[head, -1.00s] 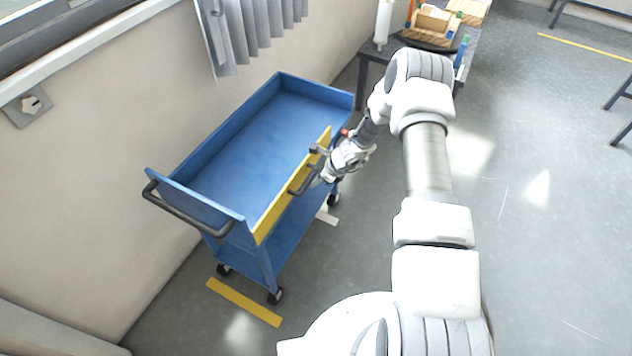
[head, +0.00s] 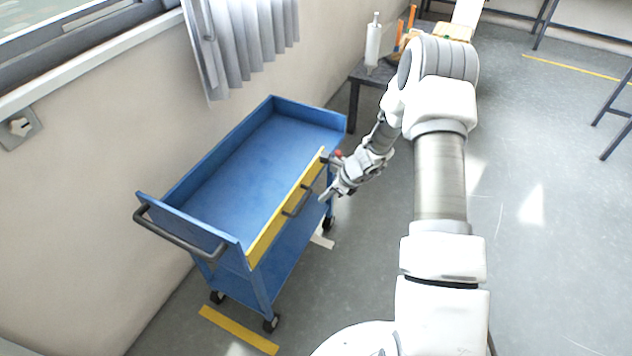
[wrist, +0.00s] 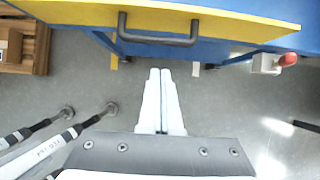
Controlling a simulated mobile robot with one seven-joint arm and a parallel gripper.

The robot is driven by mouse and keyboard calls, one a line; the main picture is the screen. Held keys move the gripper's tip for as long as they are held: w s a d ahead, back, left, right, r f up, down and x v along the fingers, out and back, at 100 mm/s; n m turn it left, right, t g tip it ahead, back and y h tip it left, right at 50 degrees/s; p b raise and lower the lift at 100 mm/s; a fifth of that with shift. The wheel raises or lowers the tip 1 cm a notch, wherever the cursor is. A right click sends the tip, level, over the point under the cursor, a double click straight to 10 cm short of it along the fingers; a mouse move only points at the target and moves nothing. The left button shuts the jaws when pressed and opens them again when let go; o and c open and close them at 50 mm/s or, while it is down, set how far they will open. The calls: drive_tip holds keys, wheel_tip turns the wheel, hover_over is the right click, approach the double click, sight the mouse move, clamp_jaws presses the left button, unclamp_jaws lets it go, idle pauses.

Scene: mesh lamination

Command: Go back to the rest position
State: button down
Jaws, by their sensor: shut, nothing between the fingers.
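My gripper (head: 329,194) is beside the yellow side panel (head: 287,209) of the blue cart (head: 262,158). In the wrist view my gripper (wrist: 161,72) has its two pale fingers together with nothing between them. The dark handle (wrist: 158,40) on the yellow panel lies just beyond the fingertips in that view. The fingers look apart from the handle. My arm reaches forward on the right of the cart in the head view.
The cart stands near the wall, its top tray empty, with a black push handle (head: 180,238) at its near end. A dark table (head: 366,76) with a white bottle (head: 373,45) is behind. Open floor (head: 545,260) lies to the right.

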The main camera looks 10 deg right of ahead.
drive_tip(key=s+a+r+n, duration=0.25)
drive_tip(key=r+n, duration=0.25)
drive_tip(key=r, duration=0.4)
drive_tip(key=s+a+r+n+h, duration=0.1)
drive_tip(key=s+r+n, duration=0.3)
drive_tip(key=r, duration=0.6)
drive_tip(key=s+a+r+n, duration=0.25)
drive_tip(key=r+n, duration=0.25)
drive_tip(key=r, duration=0.4)
drive_tip(key=s+d+r+n+h, duration=0.1)
drive_tip(key=s+r+n, duration=0.2)
drive_tip(key=s, duration=0.4)
drive_tip(key=s+d+r+n+t+h, duration=0.1)
drive_tip(key=s+r+n, duration=0.3)
drive_tip(key=s, duration=0.3)
drive_tip(key=s+d+r+n+t+h, duration=0.1)
drive_tip(key=s+r+n, duration=0.3)
drive_tip(key=s, duration=0.4)
drive_tip(key=shift+d+n+h, duration=0.3)
drive_tip(key=shift+d+h, duration=0.1)
drive_tip(key=shift+d, duration=0.15)
